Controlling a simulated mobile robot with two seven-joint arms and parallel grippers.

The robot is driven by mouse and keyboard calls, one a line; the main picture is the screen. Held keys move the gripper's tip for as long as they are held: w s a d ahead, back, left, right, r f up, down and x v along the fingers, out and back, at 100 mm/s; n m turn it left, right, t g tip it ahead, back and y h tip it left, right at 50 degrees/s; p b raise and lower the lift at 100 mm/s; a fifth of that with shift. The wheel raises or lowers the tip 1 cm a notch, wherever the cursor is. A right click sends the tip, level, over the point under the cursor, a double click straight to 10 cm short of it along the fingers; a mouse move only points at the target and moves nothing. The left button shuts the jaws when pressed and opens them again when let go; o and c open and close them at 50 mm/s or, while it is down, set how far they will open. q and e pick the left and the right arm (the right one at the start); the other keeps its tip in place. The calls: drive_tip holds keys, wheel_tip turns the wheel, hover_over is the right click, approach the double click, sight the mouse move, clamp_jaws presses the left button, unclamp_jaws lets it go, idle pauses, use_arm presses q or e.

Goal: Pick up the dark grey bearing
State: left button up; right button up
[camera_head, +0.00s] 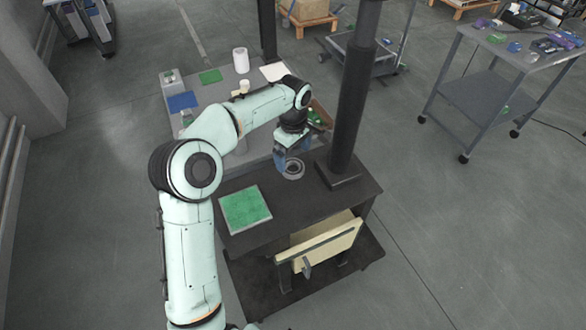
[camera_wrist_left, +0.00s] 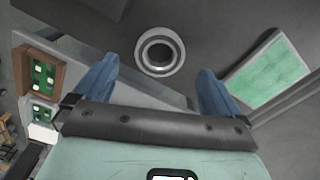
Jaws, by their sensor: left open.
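The bearing (camera_head: 293,169) is a grey ring lying flat on the dark table top (camera_head: 312,199), close to the foot of the black column. In the left wrist view the bearing (camera_wrist_left: 160,52) shows whole, as a ring with a dark hole. My left gripper (camera_head: 283,168) is just above and beside the bearing, pointing down. Its two blue fingers stand wide apart in the wrist view (camera_wrist_left: 158,82), with the ring beyond their tips and nothing between them. My right gripper is not in view.
A green mat (camera_head: 245,208) lies at the table's left end. A black column (camera_head: 352,95) rises right of the bearing. A cream drawer (camera_head: 320,244) is under the top. A grey table (camera_head: 228,92) with small items stands behind, a grey cart (camera_head: 505,62) at right.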

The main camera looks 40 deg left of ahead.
sight(293, 170)
use_arm(q)
wheel_tip(293, 170, down, 5)
drive_tip(key=shift+a+r, duration=0.1)
drive_tip(key=c, duration=1.4)
drive_tip(key=shift+r, duration=0.1)
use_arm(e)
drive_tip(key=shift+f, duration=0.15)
use_arm(q)
wheel_tip(293, 170, up, 21)
drive_tip(key=p, duration=0.4)
drive_tip(key=shift+w, duration=0.1)
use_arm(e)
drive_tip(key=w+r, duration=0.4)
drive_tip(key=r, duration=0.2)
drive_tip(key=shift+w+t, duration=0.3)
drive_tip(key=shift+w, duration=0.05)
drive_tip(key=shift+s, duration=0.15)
